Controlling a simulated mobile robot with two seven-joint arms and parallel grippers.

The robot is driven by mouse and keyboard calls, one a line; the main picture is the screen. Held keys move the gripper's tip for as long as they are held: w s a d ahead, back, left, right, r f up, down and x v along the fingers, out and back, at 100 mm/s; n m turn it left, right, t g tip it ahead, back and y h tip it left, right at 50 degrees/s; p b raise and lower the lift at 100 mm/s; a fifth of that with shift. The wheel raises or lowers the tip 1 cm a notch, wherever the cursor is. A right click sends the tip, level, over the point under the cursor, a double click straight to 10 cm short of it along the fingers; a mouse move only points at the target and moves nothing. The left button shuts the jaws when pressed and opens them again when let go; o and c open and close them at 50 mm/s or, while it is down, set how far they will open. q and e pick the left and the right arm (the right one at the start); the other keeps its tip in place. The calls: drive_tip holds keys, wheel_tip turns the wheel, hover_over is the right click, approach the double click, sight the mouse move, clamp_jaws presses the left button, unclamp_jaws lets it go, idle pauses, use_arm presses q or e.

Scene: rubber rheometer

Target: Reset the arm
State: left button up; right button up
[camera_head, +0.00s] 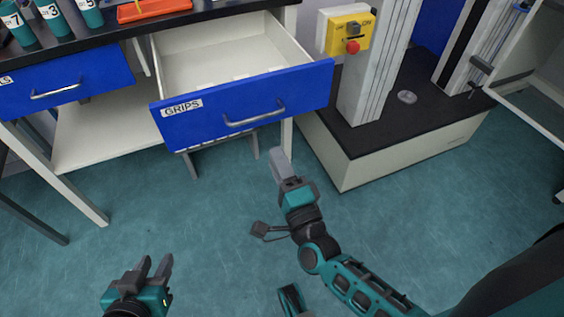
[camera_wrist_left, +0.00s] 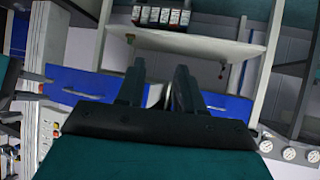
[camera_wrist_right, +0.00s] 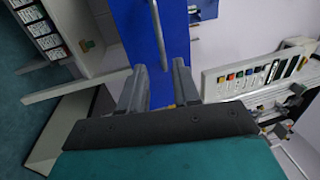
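My left gripper (camera_head: 157,262) is at the lower left of the head view, over the floor. Its two fingers are apart with nothing between them, as the left wrist view (camera_wrist_left: 160,85) also shows. My right gripper (camera_head: 280,160) points toward the blue drawer front labelled GRIPS (camera_head: 240,105), below and right of its handle (camera_head: 255,115). In the right wrist view (camera_wrist_right: 158,85) its fingers are apart and empty, and the drawer handle (camera_wrist_right: 158,30) shows beyond them, apart from the fingers.
The GRIPS drawer is pulled out and its white inside (camera_head: 215,50) looks empty. A closed blue drawer (camera_head: 70,85) is to the left. Cups (camera_head: 55,18) and an orange tray (camera_head: 152,9) stand on the bench. A machine base (camera_head: 390,150) is at right. The floor (camera_head: 190,220) is clear.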

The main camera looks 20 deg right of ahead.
use_arm(q)
drive_tip(key=shift+s, duration=0.3)
use_arm(e)
drive_tip(key=shift+s, duration=0.25)
use_arm(q)
drive_tip(key=shift+w+a, duration=0.1)
drive_tip(key=shift+r, duration=0.1)
